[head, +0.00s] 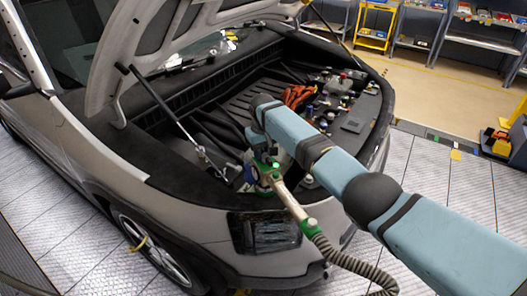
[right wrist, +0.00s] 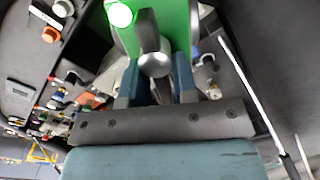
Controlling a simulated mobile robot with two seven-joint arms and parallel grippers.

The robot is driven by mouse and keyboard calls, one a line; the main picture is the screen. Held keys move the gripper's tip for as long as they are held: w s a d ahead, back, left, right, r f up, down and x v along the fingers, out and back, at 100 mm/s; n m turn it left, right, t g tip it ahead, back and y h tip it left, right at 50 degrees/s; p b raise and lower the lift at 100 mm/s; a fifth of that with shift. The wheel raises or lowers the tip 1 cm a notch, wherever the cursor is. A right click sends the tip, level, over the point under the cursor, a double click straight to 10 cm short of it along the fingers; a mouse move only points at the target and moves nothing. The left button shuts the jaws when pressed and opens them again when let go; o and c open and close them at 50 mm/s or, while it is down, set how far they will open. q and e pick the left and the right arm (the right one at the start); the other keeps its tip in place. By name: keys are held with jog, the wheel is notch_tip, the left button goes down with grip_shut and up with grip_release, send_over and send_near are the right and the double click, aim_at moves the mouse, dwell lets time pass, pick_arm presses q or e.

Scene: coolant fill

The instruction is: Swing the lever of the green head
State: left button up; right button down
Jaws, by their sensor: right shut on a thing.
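The green head (head: 268,172) sits at the front edge of the open car bay, with a lit green lamp and a beige tube running down from it. In the right wrist view the green head (right wrist: 172,22) fills the top middle, lamp at its left. Its grey lever (right wrist: 153,62), with a rounded end, points towards my wrist camera. My right gripper (right wrist: 156,85) has one finger on each side of the lever and is shut on it. In the head view my right gripper (head: 262,150) is partly hidden by its own arm. My left gripper is not in view.
A ribbed hose (head: 345,262) hangs from the tube and runs down to the right. The raised hood (head: 135,50) and its strut (head: 165,105) stand left of the head. Orange cables (head: 297,96) and caps lie in the bay.

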aim_at(263, 152)
jog(key=c, duration=0.9)
grip_release()
notch_tip(263, 152, up, 14)
jog(key=b, duration=0.1)
jog(key=shift+b, duration=0.35)
jog(key=shift+s+f, duration=0.1)
